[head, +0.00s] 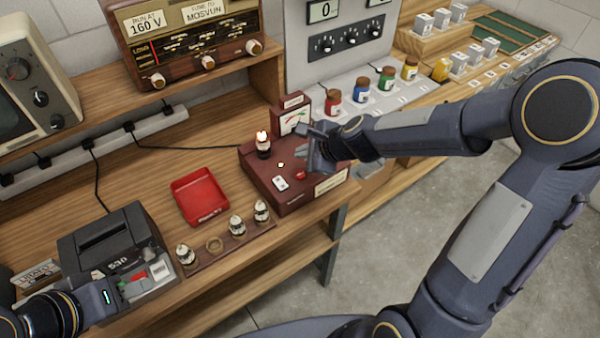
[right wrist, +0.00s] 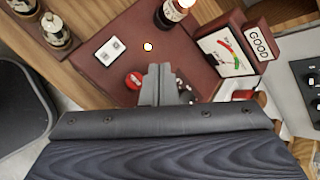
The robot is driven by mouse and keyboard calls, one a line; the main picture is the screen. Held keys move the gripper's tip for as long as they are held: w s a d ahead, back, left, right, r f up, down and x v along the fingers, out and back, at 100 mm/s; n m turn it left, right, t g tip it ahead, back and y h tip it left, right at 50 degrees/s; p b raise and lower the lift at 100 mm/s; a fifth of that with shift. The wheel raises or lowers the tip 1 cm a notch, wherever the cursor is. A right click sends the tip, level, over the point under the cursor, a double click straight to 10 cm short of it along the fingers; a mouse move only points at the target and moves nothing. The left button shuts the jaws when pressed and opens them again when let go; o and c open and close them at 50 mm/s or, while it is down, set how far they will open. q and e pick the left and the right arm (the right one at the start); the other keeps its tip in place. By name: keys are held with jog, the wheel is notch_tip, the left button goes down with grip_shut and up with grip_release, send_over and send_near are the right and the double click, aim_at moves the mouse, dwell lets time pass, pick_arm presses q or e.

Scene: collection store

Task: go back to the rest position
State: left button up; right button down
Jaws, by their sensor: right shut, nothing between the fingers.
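My right gripper (head: 314,148) hangs over the right part of the dark red tube tester (head: 262,180), in front of its meter (head: 294,119). In the right wrist view its fingers (right wrist: 158,82) are together with nothing between them, near the tester's red button (right wrist: 134,80). A glowing tube (head: 263,147) stands upright in the tester, apart from the fingers. My left gripper (head: 112,298) is at the lower left, by the dark device marked 530 (head: 110,245); whether its fingers are open is not clear.
A red tray (head: 200,196) lies empty on the bench. A wooden strip (head: 222,246) in front holds several tubes and one empty socket. A radio (head: 185,40) stands on the shelf behind. Coloured jars (head: 360,90) stand to the right. Open floor (head: 400,240) lies right of the bench.

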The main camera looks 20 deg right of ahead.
jog(key=s+d+r+n, duration=0.2)
jog(key=s+r+n, duration=0.65)
jog(key=s, duration=0.35)
jog(key=s+d+f+n+g+h, duration=0.1)
jog(key=s+d+f+n+g, duration=0.1)
jog(key=s+n, duration=0.8)
jog(key=s+d, duration=0.1)
jog(key=s, duration=0.4)
